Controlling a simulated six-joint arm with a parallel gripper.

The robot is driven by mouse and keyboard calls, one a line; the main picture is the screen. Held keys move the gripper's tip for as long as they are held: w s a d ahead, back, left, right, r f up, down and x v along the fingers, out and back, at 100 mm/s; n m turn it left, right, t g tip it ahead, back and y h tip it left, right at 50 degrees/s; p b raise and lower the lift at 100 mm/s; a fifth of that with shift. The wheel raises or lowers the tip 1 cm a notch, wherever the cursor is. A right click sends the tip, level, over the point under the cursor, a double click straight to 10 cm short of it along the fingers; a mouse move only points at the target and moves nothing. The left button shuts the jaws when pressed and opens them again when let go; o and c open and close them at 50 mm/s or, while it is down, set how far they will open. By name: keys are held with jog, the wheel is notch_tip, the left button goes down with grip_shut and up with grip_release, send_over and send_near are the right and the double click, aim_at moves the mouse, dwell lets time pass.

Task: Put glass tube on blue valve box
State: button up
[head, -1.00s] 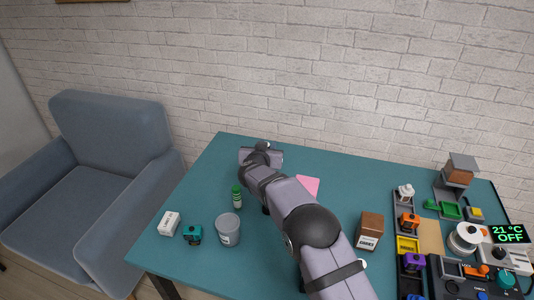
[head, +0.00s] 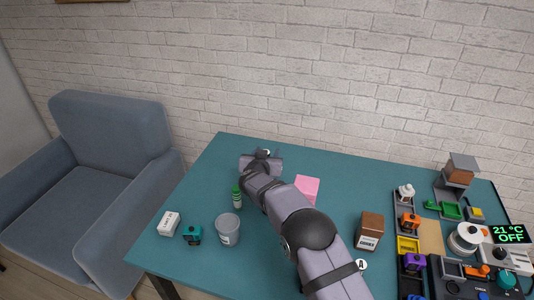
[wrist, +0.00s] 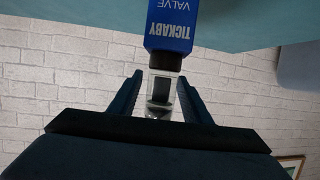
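A blue valve box (wrist: 170,30) labelled TICKABY VALVE shows upside down at the top of the wrist view. The glass tube (wrist: 160,92), clear with dark parts, meets the box's top face and appears to stand upright on it. My gripper (wrist: 161,76) looks open, with a finger on each side of the tube and a narrow gap at the left finger. Contact on the right side is hard to tell.
A grey cup (head: 228,230), a green-capped bottle (head: 237,198), a teal block (head: 192,235) and a white box (head: 169,223) stand left of my arm. A pink pad (head: 308,187) and a brown box (head: 369,232) lie right. Trays and devices crowd the right end.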

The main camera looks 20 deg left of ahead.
jog(key=shift+r, duration=0.15)
jog(key=shift+s, duration=0.1)
jog(key=b+v, duration=0.2)
jog(key=v, duration=0.9)
jog(key=shift+s, duration=0.4)
jog(key=shift+r, duration=0.15)
